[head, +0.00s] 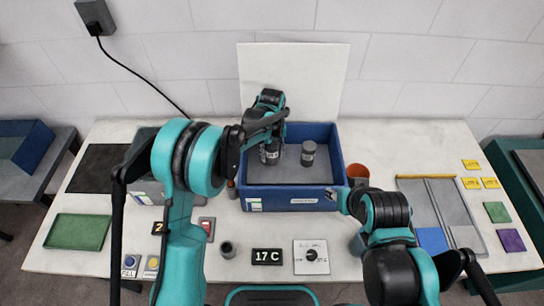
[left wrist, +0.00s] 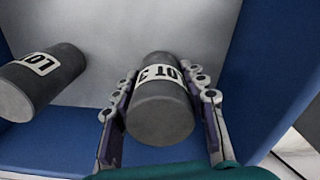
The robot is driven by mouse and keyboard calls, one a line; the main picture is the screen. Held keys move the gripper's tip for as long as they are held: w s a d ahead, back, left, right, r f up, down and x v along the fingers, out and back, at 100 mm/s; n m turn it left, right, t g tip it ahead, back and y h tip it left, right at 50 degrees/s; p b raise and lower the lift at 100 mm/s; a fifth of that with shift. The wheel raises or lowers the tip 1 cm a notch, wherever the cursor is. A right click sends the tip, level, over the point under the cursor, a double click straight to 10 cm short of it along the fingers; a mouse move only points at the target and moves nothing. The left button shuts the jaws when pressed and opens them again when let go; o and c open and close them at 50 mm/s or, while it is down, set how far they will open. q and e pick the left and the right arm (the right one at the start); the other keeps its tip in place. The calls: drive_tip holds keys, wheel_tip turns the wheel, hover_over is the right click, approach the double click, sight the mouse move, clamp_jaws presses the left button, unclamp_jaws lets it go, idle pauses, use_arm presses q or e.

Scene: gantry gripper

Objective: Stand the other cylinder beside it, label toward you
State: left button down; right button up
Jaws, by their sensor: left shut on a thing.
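A dark grey cylinder (head: 308,153) with a white label band stands upright in the blue bin (head: 290,196); its label, reading "LOT", shows in the left wrist view (left wrist: 40,80). A second grey cylinder (head: 270,155) is between the fingers of my left gripper (head: 268,145), inside the bin to the left of the first, with a gap between them.
A white panel (head: 290,80) stands behind the bin. A green tray (head: 77,232) lies at left.

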use_arm(q)
drive_tip(key=shift+f, duration=0.55)
drive_tip(key=shift+f, duration=0.1)
drive_tip(key=c, duration=0.9)
unclamp_jaws()
drive_tip(key=shift+o, duration=0.2)
